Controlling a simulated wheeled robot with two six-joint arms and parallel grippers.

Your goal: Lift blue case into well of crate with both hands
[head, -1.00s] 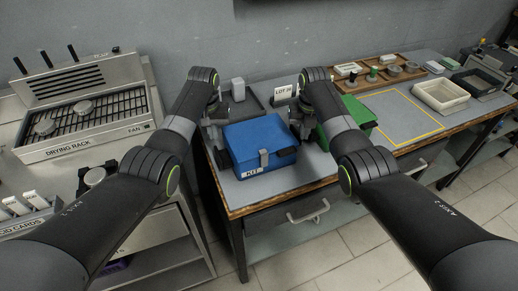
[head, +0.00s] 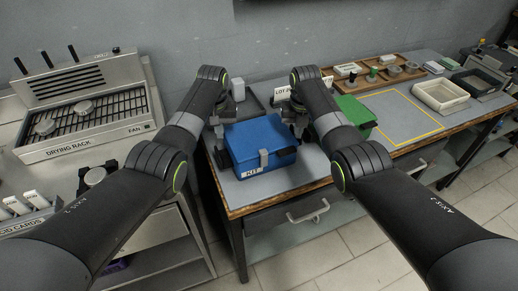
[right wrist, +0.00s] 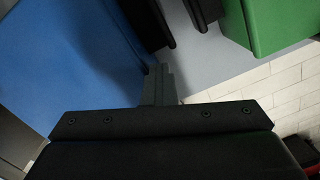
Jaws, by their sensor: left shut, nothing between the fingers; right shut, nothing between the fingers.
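The blue case (head: 258,144), with a grey front latch and a KIT label, sits shut near the front left of the grey workbench. My left gripper (head: 219,130) is shut and empty at the case's left side. My right gripper (head: 298,127) is shut and empty at its right side. In the right wrist view, the grey fingertips (right wrist: 158,84) are close beside the blue wall (right wrist: 70,70); I cannot tell whether they touch. An open beige crate (head: 441,103) and a dark green crate (head: 478,88) stand at the right; which one the task means is unclear.
A green box (head: 353,112) stands just right of my right gripper. A yellow-outlined bench area (head: 402,117) is clear. A wooden tray (head: 345,84) with small parts lies behind. A drying rack (head: 85,110) stands at the left.

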